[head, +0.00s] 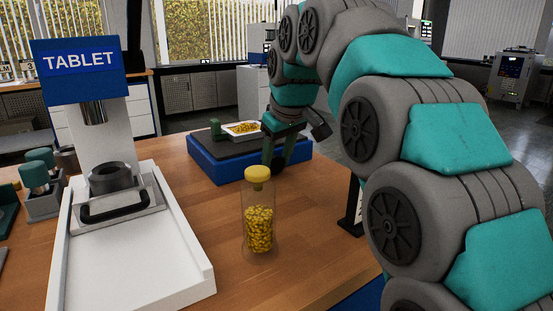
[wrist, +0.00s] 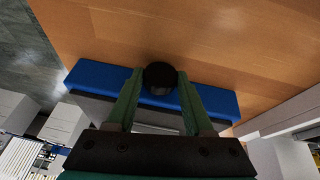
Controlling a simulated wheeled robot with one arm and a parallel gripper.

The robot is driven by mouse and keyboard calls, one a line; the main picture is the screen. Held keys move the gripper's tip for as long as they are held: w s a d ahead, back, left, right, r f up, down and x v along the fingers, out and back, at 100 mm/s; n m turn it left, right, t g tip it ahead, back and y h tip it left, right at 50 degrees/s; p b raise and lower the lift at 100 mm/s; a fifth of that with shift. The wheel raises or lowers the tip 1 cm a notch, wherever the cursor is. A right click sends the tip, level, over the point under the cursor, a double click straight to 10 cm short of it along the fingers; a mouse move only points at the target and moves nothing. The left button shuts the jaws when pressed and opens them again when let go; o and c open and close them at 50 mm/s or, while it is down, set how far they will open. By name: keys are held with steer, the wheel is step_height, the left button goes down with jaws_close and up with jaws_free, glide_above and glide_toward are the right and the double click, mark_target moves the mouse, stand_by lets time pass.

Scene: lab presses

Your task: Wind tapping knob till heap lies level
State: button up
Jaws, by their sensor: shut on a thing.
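The blue-based tapping device (head: 228,172) sits on the wooden bench, with a dark top. On it lies a white tray (head: 229,136) holding a heap of yellow pieces (head: 243,128). At this size I cannot tell how level the heap is. My gripper (head: 275,160) reaches down at the device's right front side. In the wrist view, my gripper's green fingers (wrist: 160,82) are shut on the round black knob (wrist: 160,73), one on each side, at the device's blue edge.
A clear jar of yellow tablets with a yellow cap (head: 259,222) stands in front of the device. A white tablet press (head: 140,252) fills the left, with green-topped pieces (head: 35,176) beside it. Bare bench lies around the jar.

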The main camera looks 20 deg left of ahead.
jaws_close()
steer(key=shift+w+d+f+m+g+y, duration=0.1)
steer(key=shift+w+m+g+y, duration=0.05)
steer(key=shift+g+y, duration=0.35)
steer(key=shift+w+d+m+g+y, duration=0.15)
steer(key=shift+g+y, duration=0.25)
steer(key=shift+g, duration=0.2)
steer(key=shift+g+y, duration=0.6)
steer(key=o, duration=1)
jaws_free()
